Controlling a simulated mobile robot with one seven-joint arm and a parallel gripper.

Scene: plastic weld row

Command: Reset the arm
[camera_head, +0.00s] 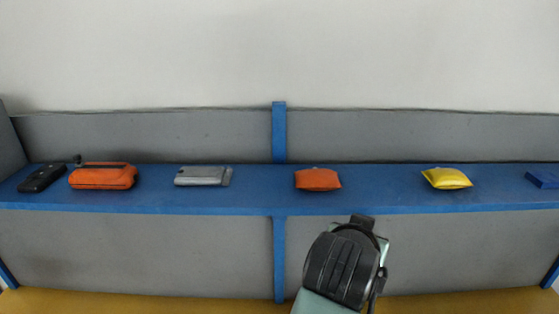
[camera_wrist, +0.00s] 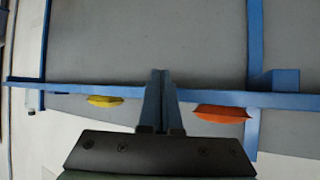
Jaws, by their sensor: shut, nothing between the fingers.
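My gripper is shut and empty, with its two fingers (camera_wrist: 160,100) pressed together in the wrist view. In the head view my arm rises from the bottom, right of the middle, in front of the blue shelf (camera_head: 380,200); the fingers themselves are hidden there. In the wrist view the shelf crosses the picture. An orange pouch (camera_wrist: 221,113) shows to the right of the fingers and a yellow pouch (camera_wrist: 104,101) to the left. Neither touches the fingers in the picture.
A blue post (camera_head: 279,133) stands mid-shelf. Gaps between items are clear.

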